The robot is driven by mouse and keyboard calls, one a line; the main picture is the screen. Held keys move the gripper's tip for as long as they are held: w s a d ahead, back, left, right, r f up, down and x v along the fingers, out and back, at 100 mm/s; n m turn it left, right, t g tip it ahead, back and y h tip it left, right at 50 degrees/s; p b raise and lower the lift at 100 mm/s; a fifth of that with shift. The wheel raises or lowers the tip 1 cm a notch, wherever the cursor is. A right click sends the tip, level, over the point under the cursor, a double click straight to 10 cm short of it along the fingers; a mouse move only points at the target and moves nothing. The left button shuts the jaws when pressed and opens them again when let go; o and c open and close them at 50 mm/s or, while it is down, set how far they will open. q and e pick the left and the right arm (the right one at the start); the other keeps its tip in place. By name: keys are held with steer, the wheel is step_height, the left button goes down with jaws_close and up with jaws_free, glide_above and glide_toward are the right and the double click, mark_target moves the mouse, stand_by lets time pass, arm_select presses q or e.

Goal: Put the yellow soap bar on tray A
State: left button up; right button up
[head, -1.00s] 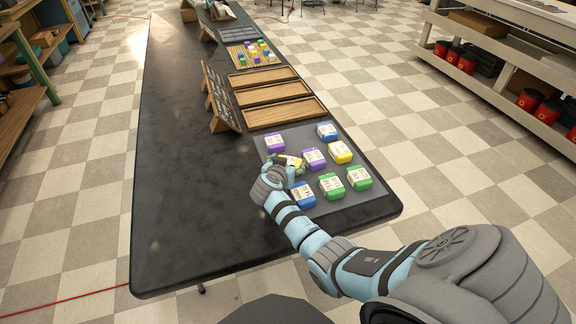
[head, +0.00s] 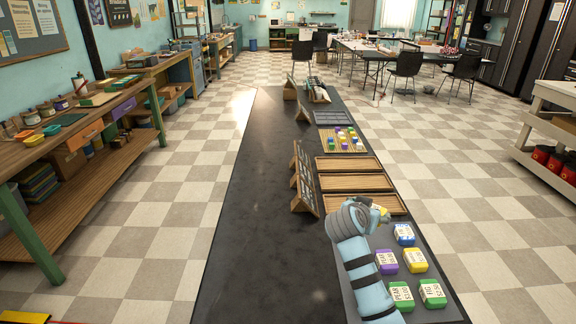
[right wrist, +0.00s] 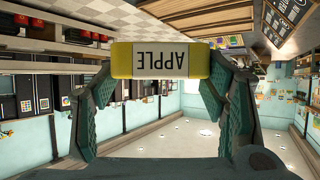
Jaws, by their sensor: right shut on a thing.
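My right gripper (head: 372,212) is shut on a yellow soap bar (head: 381,208). It holds the bar above the near end of the table, by the nearest wooden tray. In the right wrist view the bar (right wrist: 120,60) lies between both fingers, its white label reading APPLE upside down. Three empty wooden trays lie in a row: far (head: 348,163), middle (head: 355,182) and near (head: 334,203), the near one partly hidden by my gripper. No letter on them is readable, so I cannot tell which is tray A. My left gripper is not in view.
A grey mat (head: 444,312) holds blue, purple, green and another yellow soap bar (head: 415,260). A wooden stand (head: 304,178) leans left of the trays. Beyond lies a tray of small coloured blocks (head: 342,139). The dark table's left side (head: 262,220) is clear.

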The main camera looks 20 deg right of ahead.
steer(key=shift+w+r, duration=0.1)
steer(key=shift+w, duration=0.05)
steer(key=w+a+r+n+t+y, duration=0.4)
steer(key=w+a+n+y, duration=0.15)
steer(key=a+n, duration=0.2)
steer(key=s+a+r+n+y, duration=0.3)
steer(key=a+r+n+y, duration=0.2)
steer(key=a+r+y, duration=0.1)
steer(key=s+a+r+n+g+y, duration=0.2)
steer(key=s+a+n+y, duration=0.6)
steer(key=s, duration=0.5)
steer(key=s+a+f+n+g, duration=0.1)
steer(key=s+a+f+g, duration=0.1)
steer(key=s+f, duration=0.5)
steer(key=shift+s+a, duration=0.25)
steer(key=shift+s, duration=0.75)
steer(key=shift+f, duration=0.15)
